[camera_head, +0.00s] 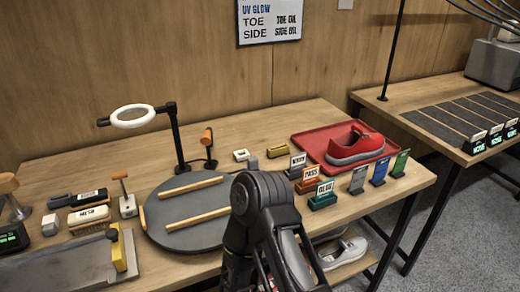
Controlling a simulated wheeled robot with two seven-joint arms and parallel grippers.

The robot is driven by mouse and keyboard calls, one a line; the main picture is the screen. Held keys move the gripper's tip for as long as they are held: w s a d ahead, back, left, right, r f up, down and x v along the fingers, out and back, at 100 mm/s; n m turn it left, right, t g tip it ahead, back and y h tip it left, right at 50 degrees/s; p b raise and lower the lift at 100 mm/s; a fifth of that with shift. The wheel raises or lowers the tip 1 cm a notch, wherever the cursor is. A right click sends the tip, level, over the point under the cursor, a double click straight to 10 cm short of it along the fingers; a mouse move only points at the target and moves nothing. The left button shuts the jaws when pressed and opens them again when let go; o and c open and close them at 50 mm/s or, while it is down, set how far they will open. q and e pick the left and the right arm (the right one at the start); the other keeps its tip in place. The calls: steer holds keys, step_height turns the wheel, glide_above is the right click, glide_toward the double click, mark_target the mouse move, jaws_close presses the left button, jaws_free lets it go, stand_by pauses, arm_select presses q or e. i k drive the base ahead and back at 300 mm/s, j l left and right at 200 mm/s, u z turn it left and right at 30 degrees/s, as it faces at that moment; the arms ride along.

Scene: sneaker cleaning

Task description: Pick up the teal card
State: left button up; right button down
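A teal piece (323,197) with a white label, which seems to read "GLUE", stands in a small block near the front right of the table. It is the nearest of three labelled pieces. An orange one (308,180) reading "PASS" and a grey one (297,166) stand behind it. Separate upright cards in grey (357,180), blue (380,171) and green (401,163) stand to its right. A dark arm of mine rises at bottom centre, left of the teal piece. Neither gripper's fingers show.
A red and grey sneaker (356,147) sits on a red tray (306,139) behind the cards. A round grey mat (190,237) with wooden strips lies left of my arm. A ring lamp (132,116) stands behind it. Shoes sit on a shelf below the table.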

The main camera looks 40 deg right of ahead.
mark_target(324, 190)
steer(key=z, duration=1.7)
